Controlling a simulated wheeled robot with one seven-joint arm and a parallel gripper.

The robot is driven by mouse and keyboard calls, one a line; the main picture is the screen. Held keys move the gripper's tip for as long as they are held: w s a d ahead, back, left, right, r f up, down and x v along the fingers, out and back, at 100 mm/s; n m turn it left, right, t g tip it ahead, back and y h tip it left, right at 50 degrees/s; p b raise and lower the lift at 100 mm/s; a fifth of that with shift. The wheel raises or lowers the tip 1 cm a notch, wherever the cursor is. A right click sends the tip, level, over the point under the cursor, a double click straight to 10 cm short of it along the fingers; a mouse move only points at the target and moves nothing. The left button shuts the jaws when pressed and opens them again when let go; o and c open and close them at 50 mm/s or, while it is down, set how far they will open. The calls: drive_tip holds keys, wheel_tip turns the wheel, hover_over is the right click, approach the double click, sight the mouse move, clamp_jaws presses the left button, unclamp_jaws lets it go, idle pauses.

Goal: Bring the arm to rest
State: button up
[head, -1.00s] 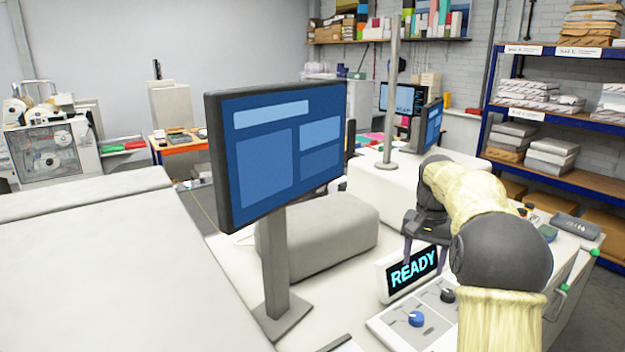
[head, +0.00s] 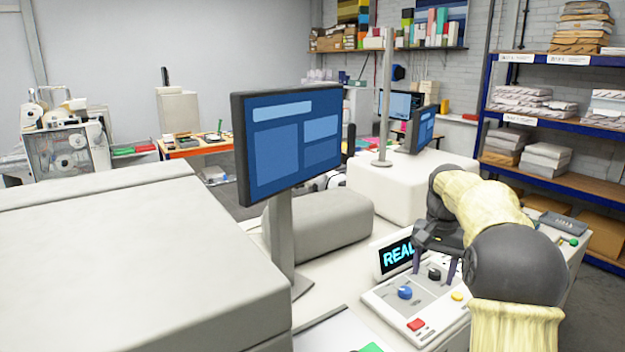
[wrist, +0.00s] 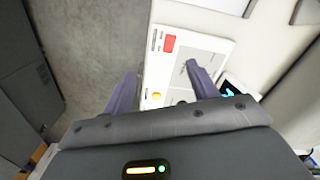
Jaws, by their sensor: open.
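My gripper (head: 434,274) is open and empty. In the head view its fingers point down over the far right part of a white control panel. The panel (head: 385,300) has a blue knob (head: 404,292), a black knob (head: 434,273), a red button (head: 416,324) and a yellow button (head: 457,296). In the wrist view the two fingers (wrist: 166,92) stand apart, with the panel (wrist: 205,55) below and between them. I cannot tell whether the fingers touch the panel. A display (head: 395,255) behind the panel is partly hidden by my gripper; "REA" and part of a letter show.
A monitor on a stand (head: 290,145) rises left of the panel. A large pale machine cover (head: 130,270) fills the left foreground. A grey rounded block (head: 330,222) lies behind the monitor stand. Shelves (head: 560,125) with paper stacks stand at the right. Grey floor shows beside the counter.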

drive_tip(key=s+a+f+n+t, duration=0.1)
drive_tip(key=s+a+f, duration=0.3)
drive_tip(key=s, duration=0.4)
drive_tip(key=s+a+f+n, duration=0.3)
drive_tip(key=s+f, duration=0.2)
drive_tip(key=s, duration=0.3)
drive_tip(key=s+a+f+n+t, duration=0.1)
drive_tip(key=s+a+f, duration=0.3)
drive_tip(key=s, duration=0.4)
drive_tip(key=shift+s+a+f+n+t, duration=0.2)
drive_tip(key=shift+a+f+n+t, duration=0.15)
drive_tip(key=shift+f+n, duration=0.35)
drive_tip(key=shift+r, duration=0.2)
idle(0.4)
